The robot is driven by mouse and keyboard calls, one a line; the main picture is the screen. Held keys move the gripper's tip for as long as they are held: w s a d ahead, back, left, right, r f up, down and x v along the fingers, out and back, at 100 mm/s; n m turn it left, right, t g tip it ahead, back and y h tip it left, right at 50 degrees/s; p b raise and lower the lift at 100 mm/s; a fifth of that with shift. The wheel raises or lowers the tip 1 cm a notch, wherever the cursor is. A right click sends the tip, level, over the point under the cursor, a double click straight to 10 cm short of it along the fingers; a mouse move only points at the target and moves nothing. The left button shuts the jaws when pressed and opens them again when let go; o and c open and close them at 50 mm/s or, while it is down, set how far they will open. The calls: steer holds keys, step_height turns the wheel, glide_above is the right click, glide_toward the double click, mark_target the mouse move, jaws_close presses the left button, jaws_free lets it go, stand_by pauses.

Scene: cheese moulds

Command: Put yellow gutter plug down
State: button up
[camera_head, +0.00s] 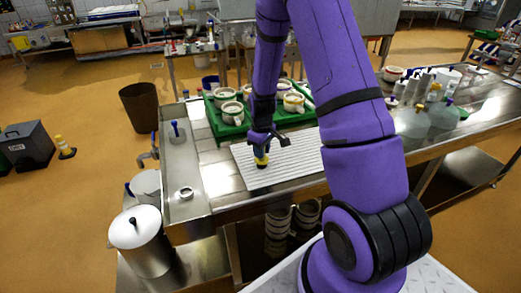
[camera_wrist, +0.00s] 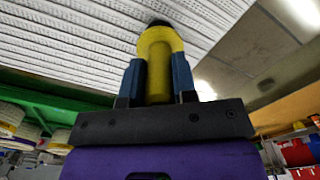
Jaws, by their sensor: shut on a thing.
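The yellow gutter plug (camera_wrist: 158,60) is between the two blue fingers of my gripper (camera_wrist: 158,82) in the wrist view. My gripper is shut on it. Its dark tip points toward a white ribbed mat (camera_wrist: 60,40). In the head view the plug (camera_head: 261,161) shows below my gripper (camera_head: 260,150), over the left part of the ribbed mat (camera_head: 300,160) on the steel table. I cannot tell whether the plug touches the mat.
A green tray (camera_head: 212,118) with several white moulds stands behind the mat. A sink basin (camera_head: 180,208) with a blue-topped item (camera_head: 175,130) is at the left. Bottles (camera_head: 412,122) stand on the right. Bare steel (camera_head: 225,185) lies left of the mat.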

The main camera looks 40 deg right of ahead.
steer(key=shift+f, duration=0.2)
steer(key=o, duration=1)
steer(key=shift+c, duration=0.2)
steer(key=shift+r, duration=0.1)
step_height(320, 180, up, 12)
steer(key=shift+r, duration=0.2)
steer(key=s+a+r+m+t, duration=0.1)
steer(key=s+a+r, duration=0.35)
steer(key=r, duration=0.45)
steer(key=s+a+r+m+t, duration=0.1)
steer(key=s+a+r+t, duration=0.15)
steer(key=s+r, duration=0.4)
steer(key=s+a+r+m+t, duration=0.1)
steer(key=s+a+r, duration=0.2)
steer(key=s, duration=0.4)
steer(key=s+a+r+m, duration=0.1)
steer(key=s+a+r, duration=0.2)
steer(key=s+r, duration=0.3)
steer(key=shift+s+t, duration=0.35)
steer(key=shift+s, duration=0.65)
